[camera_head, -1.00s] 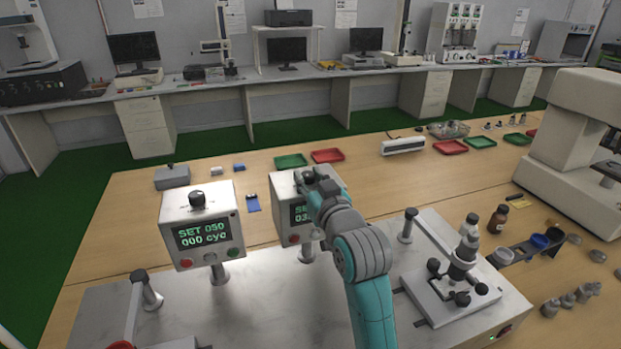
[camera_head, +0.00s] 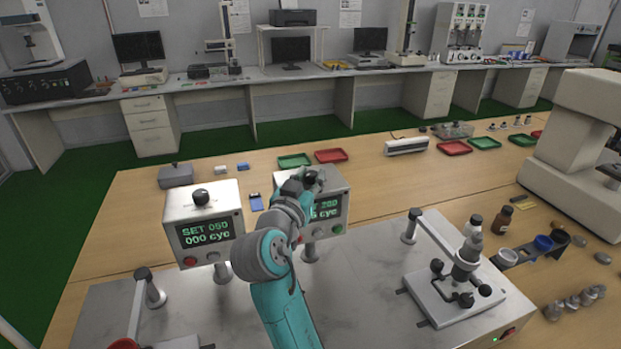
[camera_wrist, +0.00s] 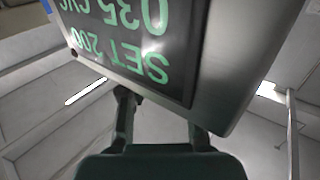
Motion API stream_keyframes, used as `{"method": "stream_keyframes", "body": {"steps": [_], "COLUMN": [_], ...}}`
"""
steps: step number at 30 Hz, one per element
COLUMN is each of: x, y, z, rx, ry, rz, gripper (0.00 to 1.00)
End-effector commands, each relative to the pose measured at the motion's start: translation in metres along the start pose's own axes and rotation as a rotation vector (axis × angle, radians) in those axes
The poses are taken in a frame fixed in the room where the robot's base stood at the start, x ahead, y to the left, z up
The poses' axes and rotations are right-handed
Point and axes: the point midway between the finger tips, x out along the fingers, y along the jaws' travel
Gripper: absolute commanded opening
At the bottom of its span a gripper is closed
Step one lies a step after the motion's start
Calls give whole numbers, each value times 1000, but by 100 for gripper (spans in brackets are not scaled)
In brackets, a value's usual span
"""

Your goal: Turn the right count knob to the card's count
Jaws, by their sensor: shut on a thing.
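The right counter box (camera_head: 340,197) stands on the metal plate with its knob (camera_head: 313,177) on top. My gripper (camera_head: 304,182) is at that knob, shut on it; my wrist hides part of the box's front. The wrist view shows the box's display (camera_wrist: 130,35) upside down, reading SET 200 and 035 cyc. My gripper's fingers (camera_wrist: 162,118) reach behind the box's edge there, and the knob is hidden. The left counter box (camera_head: 205,232) reads SET 050 and 000 cyc, with its own knob (camera_head: 201,197) on top. I cannot make out a count card.
A fixture with a dark clamp (camera_head: 465,275) stands on the plate to the right. Metal posts (camera_head: 411,228) rise from the plate. Red and green trays (camera_head: 331,156) lie behind the boxes.

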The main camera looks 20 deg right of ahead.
Motion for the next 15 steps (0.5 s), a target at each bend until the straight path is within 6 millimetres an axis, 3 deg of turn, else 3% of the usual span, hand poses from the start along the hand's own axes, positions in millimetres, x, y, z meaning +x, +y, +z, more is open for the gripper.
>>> {"method": "stream_keyframes", "body": {"steps": [15], "x": [0], "y": [-1], "z": [1], "rx": [-1], "ry": [-2], "rz": [92], "gripper": [0]}}
